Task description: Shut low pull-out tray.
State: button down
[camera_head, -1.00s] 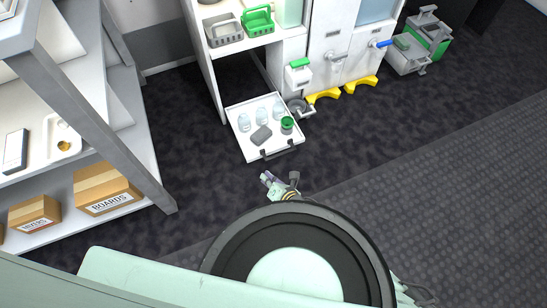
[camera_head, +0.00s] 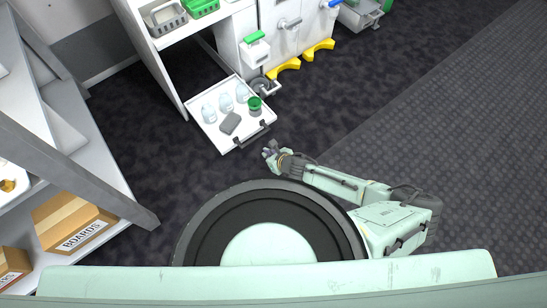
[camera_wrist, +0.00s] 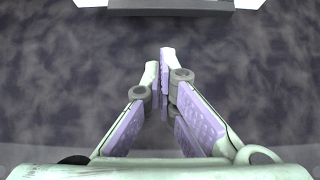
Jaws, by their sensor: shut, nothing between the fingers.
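The low pull-out tray (camera_head: 212,136) is white and stands out from the bottom of the white cabinet, just above the floor. It has a dark bar handle (camera_head: 251,137) along its front edge. Clear bottles (camera_head: 226,102), a green-topped jar (camera_head: 255,106) and a grey block (camera_head: 230,123) are in it. My gripper (camera_head: 268,152) is shut and empty, a little in front of the tray's handle and apart from it. In the wrist view, the closed fingertips (camera_wrist: 160,60) point toward a dark bar (camera_wrist: 172,6) at the top edge, likely the handle, with floor between.
A shelf rack with cardboard boxes (camera_head: 75,222) stands at the left. A caster wheel (camera_head: 262,86) and yellow floor pieces (camera_head: 319,48) lie right of the tray. The dark floor to the right is clear.

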jog(key=w+a, duration=0.1)
jog(key=w, duration=0.1)
jog(key=w+a+f, duration=0.1)
jog(key=w+a, duration=0.1)
jog(key=shift+r, duration=0.1)
dwell(0.3)
